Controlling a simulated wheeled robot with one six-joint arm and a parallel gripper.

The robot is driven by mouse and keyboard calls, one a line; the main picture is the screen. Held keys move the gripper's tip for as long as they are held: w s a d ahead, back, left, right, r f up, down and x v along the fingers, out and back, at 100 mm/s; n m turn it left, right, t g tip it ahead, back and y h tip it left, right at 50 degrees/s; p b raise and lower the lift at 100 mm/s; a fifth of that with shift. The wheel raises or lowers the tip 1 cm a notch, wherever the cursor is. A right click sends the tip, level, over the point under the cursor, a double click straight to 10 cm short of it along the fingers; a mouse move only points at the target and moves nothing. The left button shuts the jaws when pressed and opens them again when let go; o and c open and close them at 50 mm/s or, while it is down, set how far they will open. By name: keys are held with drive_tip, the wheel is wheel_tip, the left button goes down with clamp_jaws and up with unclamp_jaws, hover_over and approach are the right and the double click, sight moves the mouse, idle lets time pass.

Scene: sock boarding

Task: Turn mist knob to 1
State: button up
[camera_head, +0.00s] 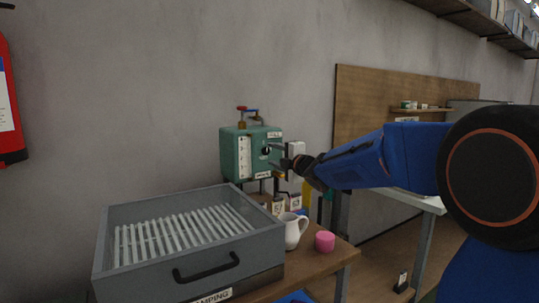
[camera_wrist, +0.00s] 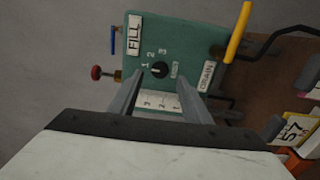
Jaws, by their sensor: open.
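The mist knob (camera_wrist: 159,69) is a small black knob on the front of a green box (camera_head: 234,150). In the wrist view, the numbers 1, 2 and 3 are printed around one side of it, and a small label sits beside it. The knob's pointer setting is too small to read surely. My gripper (camera_wrist: 157,78) is open and empty. Its two fingers point at the panel, with the knob between their tips in the picture. In the head view my gripper (camera_head: 276,156) is close to the box's front; contact with the knob cannot be told.
The box carries a red valve handle (camera_wrist: 97,72), a blue handle (camera_wrist: 113,40) and a yellow drain lever (camera_wrist: 238,32).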

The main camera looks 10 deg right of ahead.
drive_tip(key=v, duration=1.2)
drive_tip(key=shift+s, duration=0.4)
drive_tip(key=shift+d, duration=0.1)
drive_tip(key=s+d+f+m+g+h, duration=0.35)
drive_tip(key=s+f+m, duration=0.3)
drive_tip(key=s, duration=0.25)
drive_tip(key=s+d+f+m+g+h, duration=0.2)
drive_tip(key=s+d+f+m+h, duration=0.3)
drive_tip(key=s+m, duration=0.35)
drive_tip(key=s+a+f+m+g+y, duration=0.1)
drive_tip(key=s+a+f+m+g, duration=0.2)
drive_tip(key=s+f, duration=0.4)
drive_tip(key=s+a+f+m+g+y, duration=0.2)
drive_tip(key=s+f, duration=0.6)
drive_tip(key=s, duration=0.7)
drive_tip(key=shift+a+m+g, duration=0.9)
drive_tip(key=shift+g, duration=0.05)
